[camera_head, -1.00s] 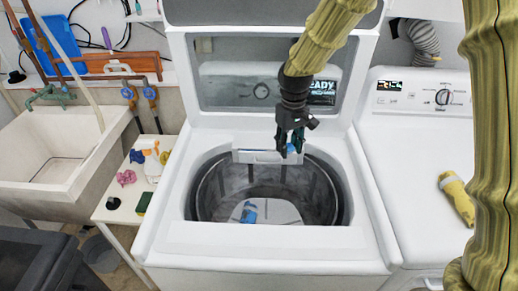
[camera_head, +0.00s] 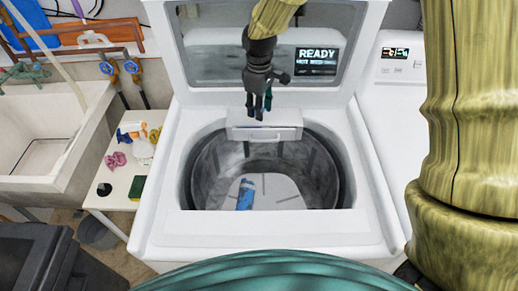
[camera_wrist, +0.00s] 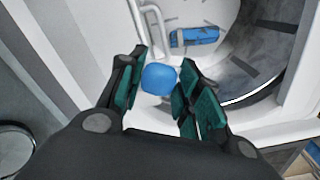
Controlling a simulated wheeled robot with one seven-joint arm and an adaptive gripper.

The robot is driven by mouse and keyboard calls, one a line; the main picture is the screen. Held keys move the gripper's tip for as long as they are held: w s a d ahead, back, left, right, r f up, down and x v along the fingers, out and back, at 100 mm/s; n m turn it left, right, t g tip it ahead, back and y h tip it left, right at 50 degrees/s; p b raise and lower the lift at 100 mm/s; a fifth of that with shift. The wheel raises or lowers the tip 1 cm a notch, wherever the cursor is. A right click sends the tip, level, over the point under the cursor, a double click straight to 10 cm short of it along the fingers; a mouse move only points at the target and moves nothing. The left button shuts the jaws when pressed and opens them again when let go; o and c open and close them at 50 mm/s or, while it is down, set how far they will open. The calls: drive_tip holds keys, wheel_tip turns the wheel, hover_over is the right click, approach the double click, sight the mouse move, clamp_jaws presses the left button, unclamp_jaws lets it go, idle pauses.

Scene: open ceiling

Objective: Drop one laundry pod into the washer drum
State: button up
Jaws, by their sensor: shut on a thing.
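The white top-loading washer stands in the centre with its lid raised. Its grey metal drum (camera_head: 318,170) is open below my gripper. My gripper (camera_head: 259,112) hangs above the back rim of the drum opening, in front of the dispenser housing (camera_head: 264,132). In the wrist view my gripper (camera_wrist: 153,85) is shut on a small rounded blue laundry pod (camera_wrist: 158,79), held between the teal finger pads. I cannot make out the pod in the head view. A blue object (camera_head: 246,194) lies on the drum's floor; it also shows in the wrist view (camera_wrist: 195,36).
The raised lid (camera_head: 228,62) stands close behind my gripper. A second white machine (camera_head: 388,120) is on the right. On the left are a sink (camera_head: 70,170) and a small white side table (camera_head: 118,187) with a spray bottle, cloths and a sponge.

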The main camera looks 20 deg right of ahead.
drive_tip(key=s+a+f+n+p, duration=0.1)
drive_tip(key=s+f+n, duration=0.4)
drive_tip(key=n, duration=1.1)
drive_tip(key=s+a+f+n+p, duration=0.1)
drive_tip(key=s+f+n+p, duration=0.2)
drive_tip(key=f+n, duration=0.7)
drive_tip(key=s+n, duration=0.2)
drive_tip(key=n, duration=0.5)
drive_tip(key=shift+s+a, duration=0.2)
drive_tip(key=shift+a, duration=0.05)
drive_tip(key=o, duration=0.9)
wheel_tip(320, 180, up, 12)
drive_tip(key=shift+f, duration=0.1)
